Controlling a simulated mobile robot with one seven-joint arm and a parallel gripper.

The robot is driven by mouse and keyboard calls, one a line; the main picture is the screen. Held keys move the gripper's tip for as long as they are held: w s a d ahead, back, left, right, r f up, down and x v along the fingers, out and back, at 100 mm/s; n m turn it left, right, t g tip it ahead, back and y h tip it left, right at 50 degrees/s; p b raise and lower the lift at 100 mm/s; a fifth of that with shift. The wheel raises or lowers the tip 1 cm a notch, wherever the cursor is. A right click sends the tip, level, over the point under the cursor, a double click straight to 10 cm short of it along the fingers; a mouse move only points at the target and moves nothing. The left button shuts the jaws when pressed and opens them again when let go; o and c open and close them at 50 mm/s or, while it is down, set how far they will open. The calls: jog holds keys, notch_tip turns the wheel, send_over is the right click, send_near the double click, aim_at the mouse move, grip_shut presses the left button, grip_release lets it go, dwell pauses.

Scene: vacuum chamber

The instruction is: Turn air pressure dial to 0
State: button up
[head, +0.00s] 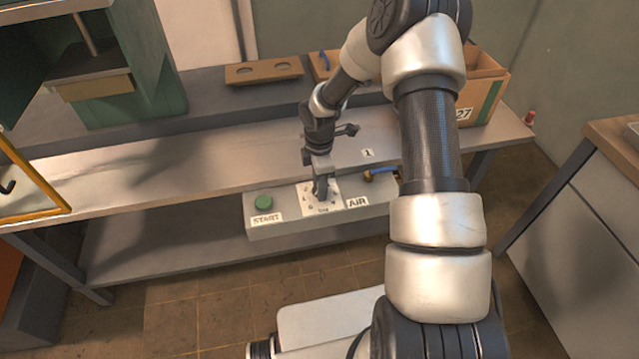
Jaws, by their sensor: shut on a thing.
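The air pressure dial sits on a white square plate (334,207) with small markings, on top of a grey control box (285,228) at the bench's front edge. My gripper (321,192) points down over the middle of this plate and is shut on the dial. The dial itself is mostly hidden by the fingers, and its setting cannot be read. An AIR label (357,202) lies just right of the plate.
A green START button (264,202) is left of the dial, and a blue-handled valve (380,172) is right of it. The metal bench (220,152) carries a green chamber (125,90) at left, a wooden holder (264,73) and a cardboard box (488,95) behind.

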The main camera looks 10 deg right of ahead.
dwell(0.4)
jog(key=o, duration=1)
jog(key=shift+o, duration=0.2)
notch_tip(320, 180, up, 18)
jog(key=p, duration=0.2)
jog(key=shift+f+p, duration=0.25)
jog(key=shift+p, duration=0.05)
jog(key=shift+r, duration=0.1)
